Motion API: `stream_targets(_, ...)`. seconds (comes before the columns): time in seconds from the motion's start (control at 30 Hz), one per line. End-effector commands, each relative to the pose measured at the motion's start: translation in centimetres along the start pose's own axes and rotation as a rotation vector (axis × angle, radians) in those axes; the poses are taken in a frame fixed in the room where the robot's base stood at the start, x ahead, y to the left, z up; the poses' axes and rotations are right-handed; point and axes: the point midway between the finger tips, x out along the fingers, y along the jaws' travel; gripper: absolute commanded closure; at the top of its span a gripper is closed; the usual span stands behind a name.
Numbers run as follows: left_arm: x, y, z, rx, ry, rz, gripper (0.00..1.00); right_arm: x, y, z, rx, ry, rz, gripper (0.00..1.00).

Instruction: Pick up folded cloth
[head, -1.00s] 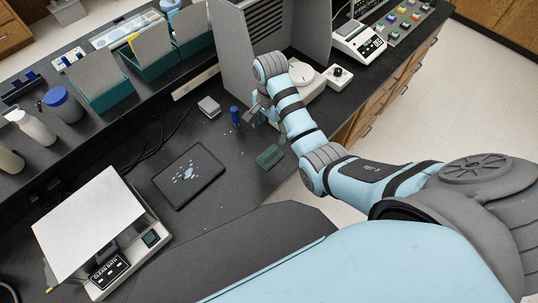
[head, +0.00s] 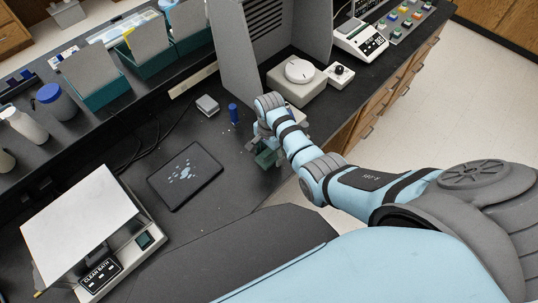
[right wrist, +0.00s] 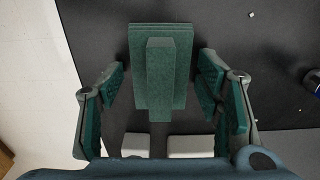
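The folded cloth (head: 266,158) is a small dark green piece on the black bench near its front edge, partly hidden by my right gripper in the head view. In the right wrist view the cloth (right wrist: 163,75) lies in the middle, a flat stack with a narrower raised strip along it. My right gripper (right wrist: 162,85) is open, with one green-padded finger on each side of the cloth. Gaps show between the pads and the cloth's sides. In the head view the right gripper (head: 262,143) is low over the cloth. My left gripper is not in view.
A dark tablet-like plate (head: 186,176) lies left of the cloth. A blue vial (head: 233,114) and a small grey box (head: 207,105) stand behind it. A white-topped bath (head: 80,225) stands at lower left, and a dial device (head: 298,82) behind my arm.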

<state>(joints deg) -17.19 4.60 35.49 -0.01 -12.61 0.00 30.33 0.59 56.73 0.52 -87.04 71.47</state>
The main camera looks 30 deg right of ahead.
Motion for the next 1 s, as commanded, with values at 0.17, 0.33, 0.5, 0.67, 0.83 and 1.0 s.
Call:
stream_targets(0.17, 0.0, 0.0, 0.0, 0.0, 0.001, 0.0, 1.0, 0.0, 0.0, 0.0, 0.0, 0.0, 0.0, 0.76)
stream_targets(0.33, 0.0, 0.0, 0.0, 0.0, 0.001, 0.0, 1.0, 0.0, 0.0, 0.0, 0.0, 0.0, 0.0, 0.83)
stream_targets(0.5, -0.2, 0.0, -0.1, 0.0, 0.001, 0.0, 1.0, -0.4, 0.0, 0.0, 0.0, 0.0, -0.001, 0.83)
stream_targets(0.67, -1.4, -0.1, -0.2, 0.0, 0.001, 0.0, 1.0, -2.9, 0.0, 0.0, 0.0, 0.001, -0.002, 0.83)
stream_targets(0.83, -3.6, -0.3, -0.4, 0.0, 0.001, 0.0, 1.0, -9.3, -0.1, -0.1, 0.0, 0.002, -0.006, 0.83)
stream_targets(1.0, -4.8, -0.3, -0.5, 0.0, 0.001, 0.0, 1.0, -15.7, -0.1, -0.1, 0.0, 0.002, -0.006, 0.83)
